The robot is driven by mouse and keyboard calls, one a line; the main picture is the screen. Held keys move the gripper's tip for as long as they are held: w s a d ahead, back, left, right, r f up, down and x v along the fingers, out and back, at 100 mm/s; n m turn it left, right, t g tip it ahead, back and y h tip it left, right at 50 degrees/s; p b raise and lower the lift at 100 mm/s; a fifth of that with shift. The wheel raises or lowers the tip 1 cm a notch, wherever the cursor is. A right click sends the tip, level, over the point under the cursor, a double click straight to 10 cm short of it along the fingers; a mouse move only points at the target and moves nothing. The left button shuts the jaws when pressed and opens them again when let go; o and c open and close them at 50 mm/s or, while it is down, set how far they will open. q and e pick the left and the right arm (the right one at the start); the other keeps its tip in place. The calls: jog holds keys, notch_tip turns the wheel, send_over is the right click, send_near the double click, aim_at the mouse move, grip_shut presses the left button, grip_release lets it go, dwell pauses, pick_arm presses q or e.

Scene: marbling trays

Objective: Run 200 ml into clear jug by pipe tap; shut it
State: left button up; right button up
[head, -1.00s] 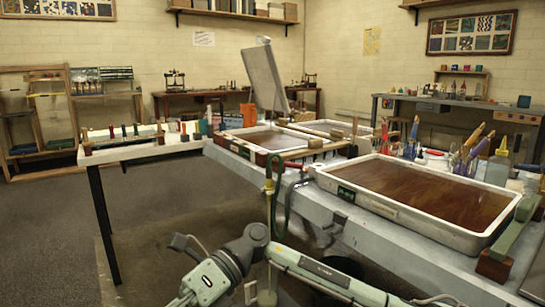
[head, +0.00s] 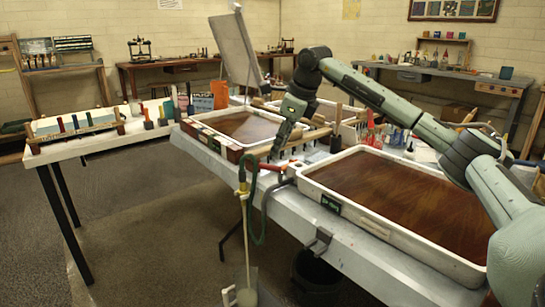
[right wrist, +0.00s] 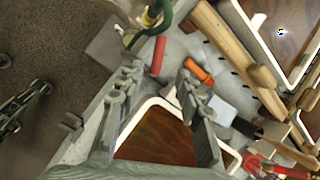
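The pipe tap has a red handle (head: 271,165) and a yellow fitting (head: 243,187), beside the near tray. The red handle (right wrist: 158,55) also shows in the right wrist view, just beyond my fingertips and apart from them. A thin pale vertical line runs down from the fitting to the clear jug (head: 246,297); I cannot tell whether it is pipe or water. The jug is low, cut by the bottom edge, its level unreadable. My right gripper (head: 277,150) points down over the tap; in its wrist view it is open and empty (right wrist: 160,82).
A large brown-filled tray (head: 335,205) lies under my right arm, with a smaller tray (head: 262,150) behind it. A green hose (head: 260,215) hangs by the tap. A dark bin (head: 316,275) stands below the table. Floor at left is clear.

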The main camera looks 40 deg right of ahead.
aim_at(273, 166)
jog(key=x, duration=0.6)
jog(key=shift+w+a+f, duration=0.15)
jog(key=shift+f, duration=0.25)
grip_shut()
